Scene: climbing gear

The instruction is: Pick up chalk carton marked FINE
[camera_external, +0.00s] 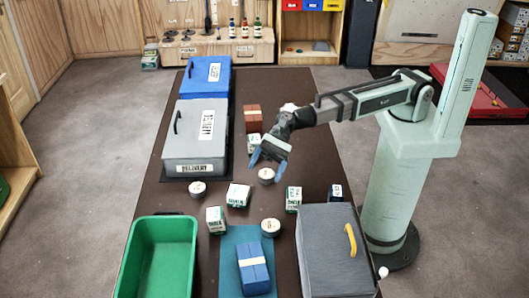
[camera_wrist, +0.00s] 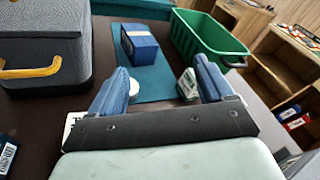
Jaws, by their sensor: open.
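Several small white cartons with dark lettering stand on the dark table in the external view: one left of centre (camera_external: 238,195), one nearer the front (camera_external: 216,219), one to the right (camera_external: 293,199) and one farther back (camera_external: 254,145). A darker carton (camera_external: 335,193) stands at the right. The print is too small to tell which is marked FINE. My gripper (camera_external: 268,164) is open and empty, above the table near a round tin (camera_external: 266,176).
A green bin (camera_external: 130,252) and a grey case (camera_external: 327,245) with a yellow handle flank a teal mat (camera_external: 230,241) bearing a blue box (camera_external: 254,275). Grey (camera_external: 195,150) and blue (camera_external: 206,75) boxes stand back left. More round tins (camera_external: 270,227) sit among the cartons.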

